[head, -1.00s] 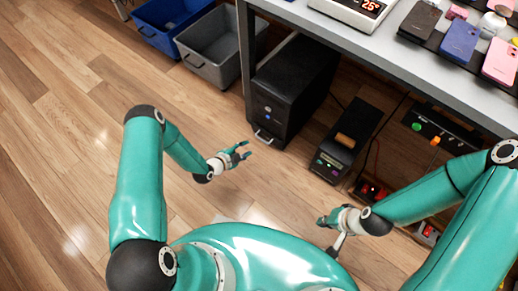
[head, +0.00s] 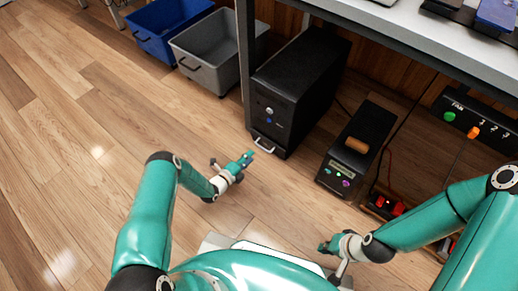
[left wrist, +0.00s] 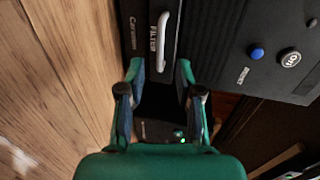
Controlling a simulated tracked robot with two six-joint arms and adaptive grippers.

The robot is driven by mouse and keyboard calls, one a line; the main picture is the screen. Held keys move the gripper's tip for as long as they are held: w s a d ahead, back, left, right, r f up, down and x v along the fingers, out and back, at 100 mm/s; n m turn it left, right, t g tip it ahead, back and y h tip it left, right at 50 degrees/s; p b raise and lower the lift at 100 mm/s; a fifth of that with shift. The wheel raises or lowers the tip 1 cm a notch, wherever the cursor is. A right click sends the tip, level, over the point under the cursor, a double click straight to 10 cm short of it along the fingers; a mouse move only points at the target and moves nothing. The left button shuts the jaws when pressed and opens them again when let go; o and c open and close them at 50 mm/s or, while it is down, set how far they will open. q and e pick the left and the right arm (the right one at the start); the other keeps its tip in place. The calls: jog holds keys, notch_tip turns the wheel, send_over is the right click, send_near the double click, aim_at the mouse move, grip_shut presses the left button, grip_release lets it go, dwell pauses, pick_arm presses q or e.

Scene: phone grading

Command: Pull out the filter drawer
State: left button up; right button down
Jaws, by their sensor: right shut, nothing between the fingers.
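The filter drawer (left wrist: 139,45) is a dark panel low on the front of a black floor unit (head: 290,85), with a pale bar handle (left wrist: 163,42) beside the word FILTER. In the head view the handle (head: 263,146) shows at the unit's lower front. My left gripper (head: 247,158) is just in front of the handle. In the left wrist view its two fingers (left wrist: 159,68) are apart, with the handle ahead between their tips; I cannot tell if they touch it. My right gripper (head: 325,247) is shut and empty, low and to the right, away from the drawer.
A smaller black device (head: 355,145) with an orange-brown top piece stands right of the unit. Blue (head: 160,25) and grey (head: 215,50) bins stand left of the table leg (head: 244,60). A table overhangs the unit. The wooden floor at left is clear.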

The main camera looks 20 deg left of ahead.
pick_arm(q)
jog(key=b+x, duration=0.3)
jog(key=x, duration=0.4)
jog(key=shift+w+d+f+b, duration=0.1)
jog(key=shift+w+f+b, duration=0.1)
jog(key=shift+w+b, duration=0.15)
jog(key=shift+w+d, duration=0.15)
jog(key=shift+w, duration=0.35)
grip_shut()
